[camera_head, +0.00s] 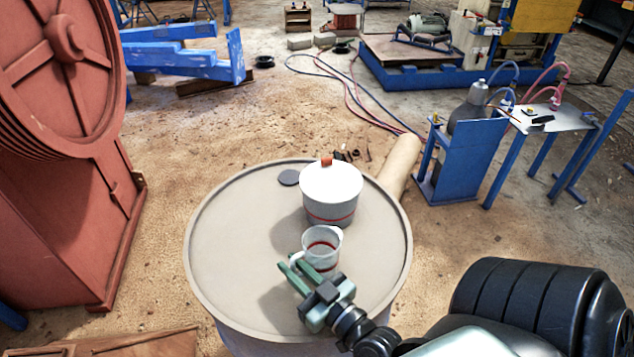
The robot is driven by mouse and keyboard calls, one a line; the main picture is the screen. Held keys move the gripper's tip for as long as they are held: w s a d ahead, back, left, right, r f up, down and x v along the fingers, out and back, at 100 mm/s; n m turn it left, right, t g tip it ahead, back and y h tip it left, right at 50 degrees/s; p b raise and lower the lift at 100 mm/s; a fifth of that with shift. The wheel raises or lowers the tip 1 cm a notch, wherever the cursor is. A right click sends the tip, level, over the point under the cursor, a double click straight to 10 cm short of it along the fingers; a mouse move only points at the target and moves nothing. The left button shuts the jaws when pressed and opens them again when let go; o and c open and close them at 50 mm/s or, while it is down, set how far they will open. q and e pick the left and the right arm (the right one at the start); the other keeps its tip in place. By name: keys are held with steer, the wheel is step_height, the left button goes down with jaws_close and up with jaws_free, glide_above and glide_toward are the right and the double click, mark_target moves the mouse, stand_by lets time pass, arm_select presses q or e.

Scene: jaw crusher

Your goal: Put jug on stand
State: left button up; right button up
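A small whitish jug (322,241) with a dark red band stands upright on the round drum top (225,250), its handle at its left. My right gripper (289,263) comes in from the lower right. Its two green fingers lie apart with a gap between them, and their tips are close to the jug's handle. Whether they touch the handle is unclear. A flat dark grey disc (288,177), which may be the stand, lies at the back of the drum top with nothing on it. My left gripper is not in view.
The drum top's left side is clear. A red machine (60,150) stands at left; a blue-legged metal table (548,120) is at right.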

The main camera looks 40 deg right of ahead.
jaws_close()
stand_by(1.4)
